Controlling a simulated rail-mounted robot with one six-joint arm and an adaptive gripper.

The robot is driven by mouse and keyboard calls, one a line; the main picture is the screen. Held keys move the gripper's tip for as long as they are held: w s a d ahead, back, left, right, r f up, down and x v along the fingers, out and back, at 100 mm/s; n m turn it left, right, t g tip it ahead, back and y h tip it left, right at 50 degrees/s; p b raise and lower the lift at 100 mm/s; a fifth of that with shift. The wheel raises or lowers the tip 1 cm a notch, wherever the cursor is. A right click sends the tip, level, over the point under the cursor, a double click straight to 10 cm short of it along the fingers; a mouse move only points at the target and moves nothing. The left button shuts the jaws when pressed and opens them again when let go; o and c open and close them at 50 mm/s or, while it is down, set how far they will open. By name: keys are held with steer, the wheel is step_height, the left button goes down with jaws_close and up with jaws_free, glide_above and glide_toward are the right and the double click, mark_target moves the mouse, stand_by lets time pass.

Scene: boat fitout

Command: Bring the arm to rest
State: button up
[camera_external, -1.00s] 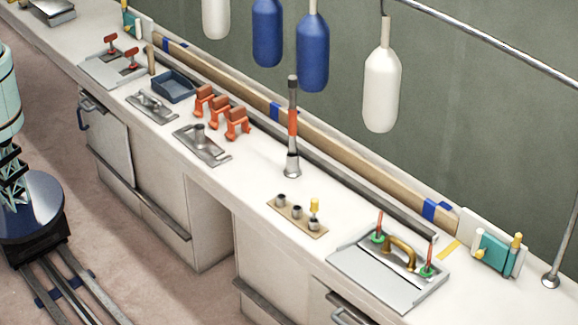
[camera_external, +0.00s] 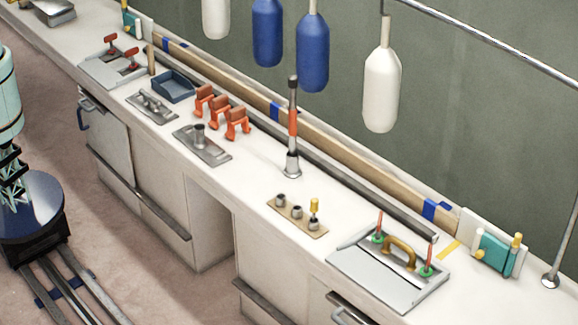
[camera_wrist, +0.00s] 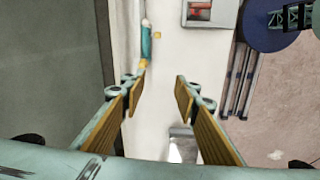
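My gripper (camera_wrist: 158,92) shows in the wrist view with its two yellow-padded fingers spread apart. It is open, and nothing sits between the fingertips. It hangs above the white worktop, looking down along it. In the external view the gripper is out of frame; only my round base and part of my column show at the left edge.
The white worktop (camera_external: 350,215) carries a hatch plate with a brass handle (camera_external: 399,250), a peg board (camera_external: 297,216), orange clips (camera_external: 220,112), a blue tray (camera_external: 173,86) and an upright post (camera_external: 292,130). White and blue fenders (camera_external: 312,52) hang above it. A teal block (camera_wrist: 147,45) shows beyond my fingers.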

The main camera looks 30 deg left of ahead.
steer(key=s+r+m+t+b, duration=0.1)
steer(key=s+r+m, duration=0.1)
steer(key=s+r, duration=0.55)
steer(key=s+r+m, duration=0.3)
steer(key=s+r, duration=0.1)
steer(key=s, duration=0.6)
steer(key=s+r+m+t+b, duration=0.1)
steer(key=s+r+m, duration=0.1)
steer(key=s+r, duration=0.55)
steer(key=s+f+m+b, duration=0.1)
steer(key=s+m, duration=0.2)
steer(key=s, duration=1.1)
steer(key=s+f+m+t+b, duration=0.1)
steer(key=s+f+m, duration=0.1)
steer(key=s, duration=1.3)
steer(key=shift+s+m, duration=0.2)
steer(key=shift+m, duration=0.5)
steer(key=shift+f, duration=0.1)
steer(key=shift+c, duration=0.5)
